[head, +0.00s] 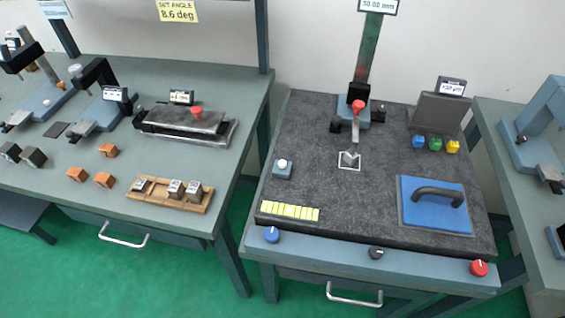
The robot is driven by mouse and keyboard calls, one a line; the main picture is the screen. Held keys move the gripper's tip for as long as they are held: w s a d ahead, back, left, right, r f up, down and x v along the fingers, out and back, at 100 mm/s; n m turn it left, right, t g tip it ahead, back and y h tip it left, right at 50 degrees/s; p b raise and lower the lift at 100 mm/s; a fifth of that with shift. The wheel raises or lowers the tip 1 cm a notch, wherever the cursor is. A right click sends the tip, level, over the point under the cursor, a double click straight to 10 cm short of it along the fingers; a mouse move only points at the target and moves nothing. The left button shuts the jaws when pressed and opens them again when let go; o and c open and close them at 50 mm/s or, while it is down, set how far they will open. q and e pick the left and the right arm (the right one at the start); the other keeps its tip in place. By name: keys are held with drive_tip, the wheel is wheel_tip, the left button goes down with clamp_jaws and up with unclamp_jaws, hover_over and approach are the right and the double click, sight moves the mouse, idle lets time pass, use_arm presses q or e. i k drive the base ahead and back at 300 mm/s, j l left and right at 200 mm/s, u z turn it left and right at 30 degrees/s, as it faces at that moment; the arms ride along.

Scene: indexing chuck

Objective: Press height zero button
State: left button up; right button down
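On the dark granite plate of the middle bench stands a height gauge (363,70) with a column, a red knob (358,106) and a display (378,6) that reads about 50.00 mm. A small blue-grey box (282,172) with a white round button on top (283,163) sits at the plate's left side. No label on it is readable, so I cannot tell for sure that it is the height zero button. A metal block (349,158) stands under the gauge in a white outlined square. Neither of my grippers is in view.
A blue pad (405,216) with a dark handle (438,196) lies at the right front. Blue, black and red knobs (479,268) line the front edge. The plate's centre front is clear.

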sight(281, 164)
drive_tip(key=j+z, duration=0.15)
drive_tip(key=z, duration=0.55)
drive_tip(key=j+z, duration=0.25)
drive_tip(key=j, duration=0.15)
drive_tip(key=k+j+z, duration=0.1)
drive_tip(key=j+z, duration=0.2)
drive_tip(key=k+j+z, duration=0.1)
drive_tip(key=j+z, duration=0.15)
drive_tip(key=j, duration=0.25)
drive_tip(key=k+j, duration=0.1)
drive_tip(key=j, duration=0.2)
drive_tip(key=k+j, duration=0.1)
drive_tip(key=j, duration=0.2)
drive_tip(key=k+j+z, duration=0.1)
drive_tip(key=j, duration=0.2)
